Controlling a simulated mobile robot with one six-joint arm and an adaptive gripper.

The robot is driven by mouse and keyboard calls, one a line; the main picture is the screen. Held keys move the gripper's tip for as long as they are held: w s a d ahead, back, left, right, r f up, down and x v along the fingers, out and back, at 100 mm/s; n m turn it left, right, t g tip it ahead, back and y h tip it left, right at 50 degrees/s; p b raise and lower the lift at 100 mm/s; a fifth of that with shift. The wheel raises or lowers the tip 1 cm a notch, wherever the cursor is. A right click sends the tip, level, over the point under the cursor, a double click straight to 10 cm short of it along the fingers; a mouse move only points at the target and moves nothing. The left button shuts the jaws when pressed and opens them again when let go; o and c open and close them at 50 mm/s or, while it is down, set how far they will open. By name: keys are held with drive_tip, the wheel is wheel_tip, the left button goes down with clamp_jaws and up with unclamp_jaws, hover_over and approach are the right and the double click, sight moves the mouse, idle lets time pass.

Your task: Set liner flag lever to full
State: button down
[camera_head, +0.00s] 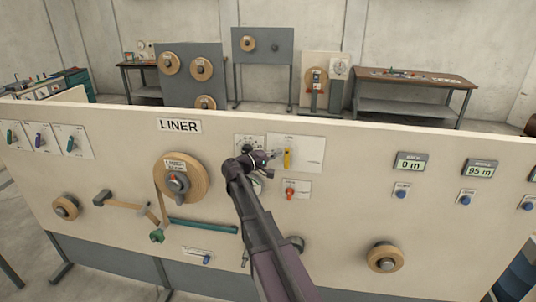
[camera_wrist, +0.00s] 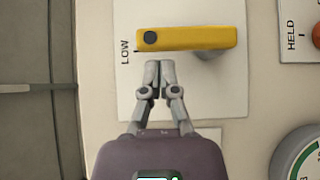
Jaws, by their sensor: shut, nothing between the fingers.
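A yellow lever (camera_head: 287,158) stands upright on a white plate (camera_head: 312,148), right of the LINER sign in the head view. In the wrist view the yellow lever (camera_wrist: 200,38) lies across the top, its dark-dotted end beside a mark labelled LOW. The white plate (camera_wrist: 190,105) fills the middle there. My gripper (camera_wrist: 158,68) is shut and empty, its fingertips just below the dotted end in the wrist view. I cannot tell whether they touch it. In the head view my gripper (camera_head: 270,154) is left of the lever. No FULL label is readable.
A wooden LINER reel (camera_head: 195,170) stands left of my arm. Displays (camera_head: 411,163) are to the right.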

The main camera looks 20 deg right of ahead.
drive_tip(key=shift+d, duration=0.1)
drive_tip(key=shift+s+d+r+p, duration=0.1)
drive_tip(key=shift+s+d+p, duration=0.1)
drive_tip(key=shift+p, duration=0.15)
idle(0.4)
drive_tip(key=shift+a, duration=0.1)
